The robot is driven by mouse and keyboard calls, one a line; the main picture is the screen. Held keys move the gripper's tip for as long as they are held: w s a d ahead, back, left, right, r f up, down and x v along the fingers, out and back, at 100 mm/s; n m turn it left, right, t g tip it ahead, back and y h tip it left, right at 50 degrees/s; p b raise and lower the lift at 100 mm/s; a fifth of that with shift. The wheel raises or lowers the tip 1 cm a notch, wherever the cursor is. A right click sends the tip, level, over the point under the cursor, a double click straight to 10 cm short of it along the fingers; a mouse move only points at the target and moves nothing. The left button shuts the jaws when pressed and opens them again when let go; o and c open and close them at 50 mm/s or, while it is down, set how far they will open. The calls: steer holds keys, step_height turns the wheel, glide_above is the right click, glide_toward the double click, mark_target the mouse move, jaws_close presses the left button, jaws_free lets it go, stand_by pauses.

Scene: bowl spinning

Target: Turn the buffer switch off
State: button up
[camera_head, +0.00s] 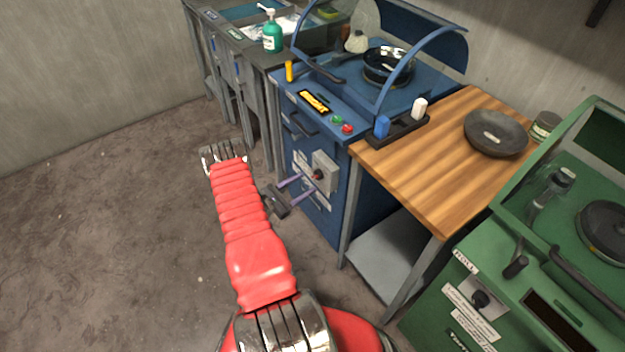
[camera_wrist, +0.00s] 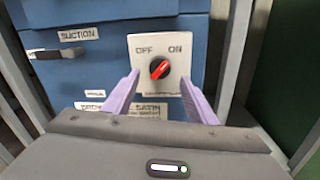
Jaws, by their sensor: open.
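The buffer switch is a red knob (camera_wrist: 160,69) on a pale square plate (camera_wrist: 143,48) marked OFF at left and ON at right. Its red bar is tilted, with the upper end toward ON. In the head view the switch plate (camera_head: 325,160) is on the front of the blue machine (camera_head: 345,215). My gripper (camera_wrist: 158,74) is open, its two lavender fingers on either side of the knob, with gaps visible. In the head view my gripper (camera_head: 307,184) points at the plate. Whether the fingertips reach the knob's depth I cannot tell.
A wooden table (camera_head: 425,180) with a dark bowl (camera_head: 495,133) stands right of the blue machine. A green machine (camera_head: 440,310) is at the lower right. Green and red buttons (camera_head: 347,128) sit above the switch. The floor (camera_head: 110,220) at left is clear.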

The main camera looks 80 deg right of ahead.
mark_target(317, 175)
steer(key=x, duration=0.4)
steer(key=shift+s+d, duration=0.2)
steer(key=shift+d, duration=0.1)
steer(key=shift+c, duration=0.6)
steer(key=c, duration=0.9)
